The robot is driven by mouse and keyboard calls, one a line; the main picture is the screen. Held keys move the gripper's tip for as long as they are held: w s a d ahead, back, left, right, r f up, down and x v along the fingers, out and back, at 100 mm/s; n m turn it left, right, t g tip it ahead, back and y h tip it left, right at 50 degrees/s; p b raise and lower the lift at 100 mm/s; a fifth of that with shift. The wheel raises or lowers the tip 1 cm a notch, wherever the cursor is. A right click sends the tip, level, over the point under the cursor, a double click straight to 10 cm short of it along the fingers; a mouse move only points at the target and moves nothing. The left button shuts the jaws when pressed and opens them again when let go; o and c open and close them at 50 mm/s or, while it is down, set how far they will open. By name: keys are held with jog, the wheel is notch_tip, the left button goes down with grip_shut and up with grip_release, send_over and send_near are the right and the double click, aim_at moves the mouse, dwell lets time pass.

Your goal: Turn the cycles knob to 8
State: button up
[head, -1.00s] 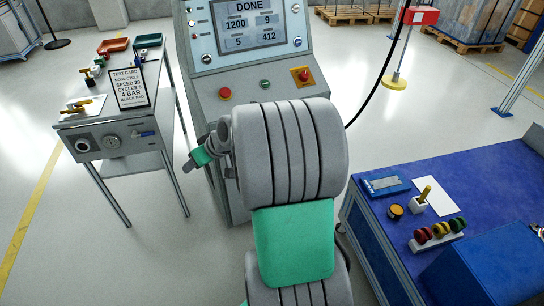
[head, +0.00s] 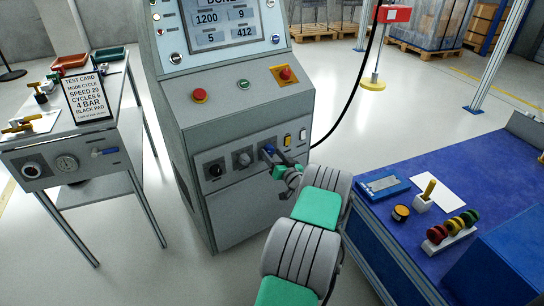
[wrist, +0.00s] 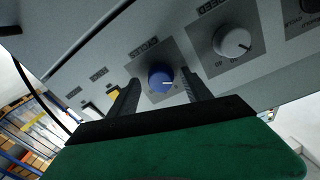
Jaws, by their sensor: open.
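A blue knob (head: 268,149) sits on the lower front panel of the grey machine, right of a grey knob (head: 243,159) and a black knob (head: 215,171). In the wrist view the blue knob (wrist: 160,78) lies between the two dark fingers of my gripper (head: 277,158), which is open. I cannot tell whether the fingers touch it. Its white mark points right in that view. The grey knob (wrist: 232,41) is outside the fingers.
Two small switches (head: 295,136) are beside the blue knob. Above are red buttons, a green button and a screen (head: 225,25). A task card (head: 88,95) stands on the left bench. A blue-topped bench (head: 460,185) is close on my arm's right.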

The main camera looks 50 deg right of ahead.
jog(key=shift+w, duration=0.2)
grip_shut()
dwell(0.5)
